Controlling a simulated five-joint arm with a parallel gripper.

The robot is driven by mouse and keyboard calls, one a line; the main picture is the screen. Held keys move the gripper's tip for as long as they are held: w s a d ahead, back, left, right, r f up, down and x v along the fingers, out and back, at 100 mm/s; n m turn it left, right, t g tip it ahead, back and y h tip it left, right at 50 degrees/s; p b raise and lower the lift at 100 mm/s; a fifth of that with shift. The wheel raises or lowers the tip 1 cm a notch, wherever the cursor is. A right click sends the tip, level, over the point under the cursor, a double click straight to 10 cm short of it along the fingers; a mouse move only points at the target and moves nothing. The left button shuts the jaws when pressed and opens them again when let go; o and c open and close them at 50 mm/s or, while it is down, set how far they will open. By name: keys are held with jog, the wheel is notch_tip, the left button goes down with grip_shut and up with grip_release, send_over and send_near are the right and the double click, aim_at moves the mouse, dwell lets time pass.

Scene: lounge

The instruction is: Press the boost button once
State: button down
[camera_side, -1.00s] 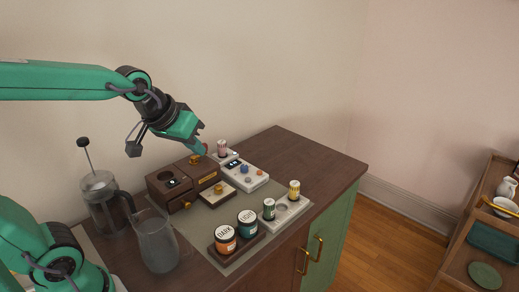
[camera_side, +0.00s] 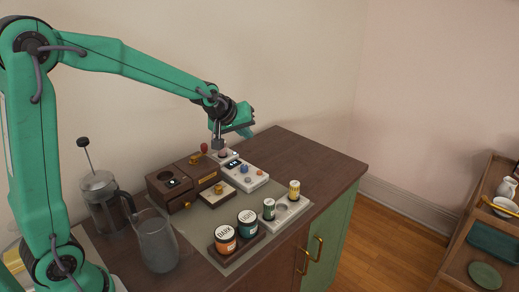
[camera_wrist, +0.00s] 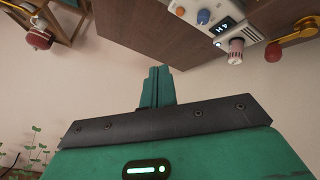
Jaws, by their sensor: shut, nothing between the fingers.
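A white control panel (camera_side: 256,180) lies near the back of the cabinet top. It has a dark display (camera_side: 232,164) reading 4H, a blue round control (camera_side: 244,169) and an orange one (camera_side: 261,173). The wrist view shows the blue control (camera_wrist: 203,17) and the orange one (camera_wrist: 180,11) too. No boost label is readable, so I cannot tell which control is the boost button. My gripper (camera_side: 250,133) is shut and empty, above and behind the panel, near the wall. Its closed fingers (camera_wrist: 158,70) show in the wrist view, apart from the panel.
A red-ended lever (camera_side: 204,147) and pink striped cylinder (camera_side: 222,155) stand close to my gripper. Wooden boxes (camera_side: 169,190), a glass jug (camera_side: 156,240), a French press (camera_side: 101,200) and jars (camera_side: 225,239) stand nearer. The cabinet's right end (camera_side: 320,165) is clear.

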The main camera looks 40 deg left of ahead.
jog(key=w+a+f+n+t, duration=0.1)
jog(key=w+a+f+n, duration=0.1)
jog(key=w+f, duration=0.4)
jog(key=shift+w+a+f+n, duration=0.3)
jog(key=shift+w+a+n, duration=0.15)
jog(key=shift+w, duration=0.45)
jog(key=shift+f, duration=0.2)
send_over(257, 176)
jog(key=shift+w+f, duration=0.15)
jog(key=shift+f, duration=4.1)
jog(key=shift+f, duration=0.8)
jog(key=shift+r, duration=0.8)
jog(key=shift+r, duration=0.15)
jog(key=shift+r, duration=2.4)
